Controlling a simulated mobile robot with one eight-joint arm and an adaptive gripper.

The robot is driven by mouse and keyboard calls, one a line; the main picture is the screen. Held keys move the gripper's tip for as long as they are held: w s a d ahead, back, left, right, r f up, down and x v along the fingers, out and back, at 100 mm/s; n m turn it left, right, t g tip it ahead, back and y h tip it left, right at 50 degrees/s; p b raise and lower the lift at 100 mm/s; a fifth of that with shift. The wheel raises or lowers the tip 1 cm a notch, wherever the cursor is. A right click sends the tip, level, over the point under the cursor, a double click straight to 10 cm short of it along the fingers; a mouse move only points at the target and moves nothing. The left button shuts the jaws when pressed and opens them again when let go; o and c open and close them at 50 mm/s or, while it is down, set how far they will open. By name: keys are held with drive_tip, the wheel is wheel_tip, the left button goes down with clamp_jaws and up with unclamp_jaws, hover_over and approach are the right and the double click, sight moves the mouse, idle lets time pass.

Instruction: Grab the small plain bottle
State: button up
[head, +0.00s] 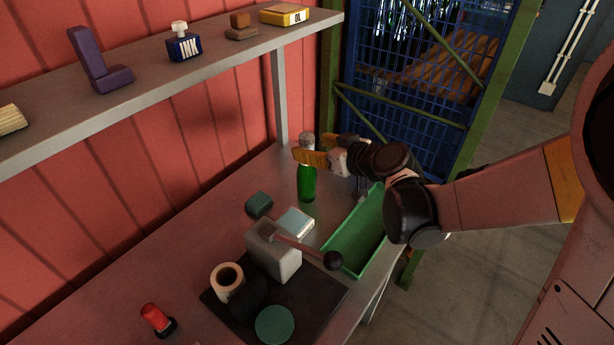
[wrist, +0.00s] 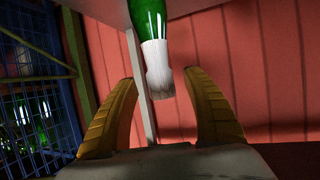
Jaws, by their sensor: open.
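A green glass bottle (head: 307,184) stands upright on the workbench near the red wall, with a whitish cover (head: 306,139) over its top. No label shows on its visible part. My gripper (head: 309,157) is open, and its yellow fingers are at the height of the bottle's neck, hiding part of it in the head view. In the wrist view the bottle (wrist: 148,18) appears upside down, its pale cover between the two spread fingers of my gripper (wrist: 160,77). A gap shows on both sides, and neither finger visibly touches it.
A green tray (head: 333,263) lies right of the bottle, below my arm. A grey lever device (head: 272,254) stands nearer, by a tape roll (head: 228,277) and red stamp (head: 155,318). A shelf (head: 150,93) runs above. A blue mesh cage (head: 405,110) stands behind.

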drive_tip(key=x, duration=0.2)
drive_tip(key=shift+w+a+f, duration=0.15)
drive_tip(key=shift+w+a, duration=0.1)
clamp_jaws()
